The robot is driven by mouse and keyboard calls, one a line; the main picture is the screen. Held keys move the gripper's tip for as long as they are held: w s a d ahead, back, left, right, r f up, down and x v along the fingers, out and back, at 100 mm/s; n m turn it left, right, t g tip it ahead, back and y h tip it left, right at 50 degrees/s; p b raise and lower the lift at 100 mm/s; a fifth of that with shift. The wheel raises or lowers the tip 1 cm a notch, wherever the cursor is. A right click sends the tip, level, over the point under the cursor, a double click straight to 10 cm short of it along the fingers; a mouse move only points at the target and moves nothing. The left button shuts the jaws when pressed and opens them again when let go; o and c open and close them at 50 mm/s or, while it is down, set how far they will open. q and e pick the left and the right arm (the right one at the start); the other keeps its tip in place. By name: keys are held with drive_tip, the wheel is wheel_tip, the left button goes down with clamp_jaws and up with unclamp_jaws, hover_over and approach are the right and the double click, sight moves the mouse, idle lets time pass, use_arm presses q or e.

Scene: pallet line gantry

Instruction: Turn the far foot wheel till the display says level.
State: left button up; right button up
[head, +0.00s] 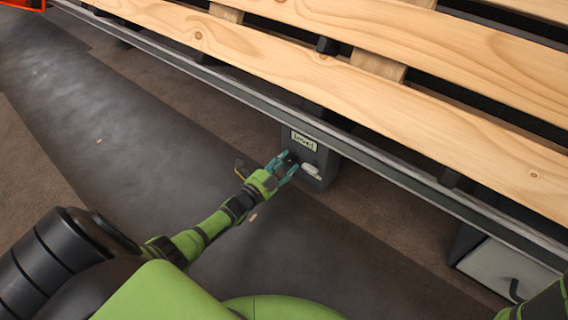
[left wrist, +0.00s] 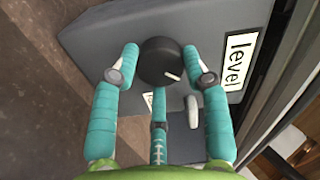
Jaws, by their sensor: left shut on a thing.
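The far foot wheel is a dark round knob (left wrist: 158,55) with a white mark, on a grey foot housing (left wrist: 98,42). My left gripper (left wrist: 165,68) is shut on the wheel, with teal fingers on either side of it. In the head view my left gripper (head: 286,164) reaches the front of the foot housing (head: 325,162) and mostly hides the wheel. The display (left wrist: 237,62) beside the wheel reads "level"; it also shows on the housing in the head view (head: 304,141). My right gripper is not in view.
A pale lever (left wrist: 193,112) sits on the housing close to my fingers. Above runs a long metal rail (head: 395,172) with wooden slats (head: 400,105) over it. A light grey box with a dark hook (head: 500,268) is at the lower right. Open floor lies at left.

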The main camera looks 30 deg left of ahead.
use_arm(q)
drive_tip(key=shift+w+a+r, duration=0.1)
drive_tip(key=shift+a+r, duration=0.05)
drive_tip(key=shift+a, duration=0.2)
drive_tip(key=o, duration=1.1)
drive_tip(key=shift+c, duration=0.2)
drive_tip(key=shift+o, duration=0.4)
drive_tip(key=shift+d, duration=0.1)
drive_tip(key=shift+d, duration=0.1)
drive_tip(key=s+a, duration=0.1)
drive_tip(key=s, duration=1.1)
